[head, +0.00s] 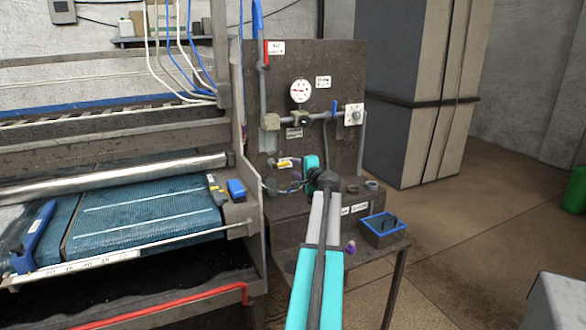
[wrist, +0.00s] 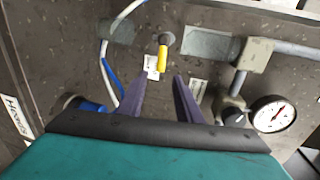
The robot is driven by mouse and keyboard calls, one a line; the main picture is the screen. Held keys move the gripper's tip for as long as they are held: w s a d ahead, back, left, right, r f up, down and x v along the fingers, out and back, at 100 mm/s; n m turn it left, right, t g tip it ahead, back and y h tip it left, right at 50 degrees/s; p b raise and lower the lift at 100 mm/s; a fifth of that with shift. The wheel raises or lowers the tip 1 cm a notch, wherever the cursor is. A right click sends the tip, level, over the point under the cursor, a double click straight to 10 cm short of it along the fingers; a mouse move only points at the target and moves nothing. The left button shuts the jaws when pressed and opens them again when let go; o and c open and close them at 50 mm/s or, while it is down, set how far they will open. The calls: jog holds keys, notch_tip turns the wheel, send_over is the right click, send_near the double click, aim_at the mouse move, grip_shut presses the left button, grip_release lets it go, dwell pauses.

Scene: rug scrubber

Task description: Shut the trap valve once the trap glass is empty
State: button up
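A short yellow lever (wrist: 162,58), likely the trap valve's handle, sits on a grey round fitting on the panel. It also shows as a small yellow piece in the head view (head: 285,163). A pale grey see-through part, likely the trap glass (wrist: 208,44), lies between that fitting and a pipe block in the wrist view. It hangs under the block in the head view (head: 267,148). I cannot tell whether liquid is in it. My gripper (wrist: 160,82) is open, its purple fingers apart. The lever shows beyond the gap between the fingertips, with no visible contact.
A pressure gauge (head: 300,91) and a pipe with valves cross the panel (head: 345,75). A blue-rimmed bin (head: 383,230) stands on the bench at right. The rug machine (head: 140,205) is at left. White and blue hoses (wrist: 110,60) run left of the lever.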

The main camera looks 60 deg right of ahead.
jog(key=v, duration=0.8)
jog(key=shift+a, duration=0.1)
dwell(0.3)
jog(key=v, duration=0.9)
dwell(0.6)
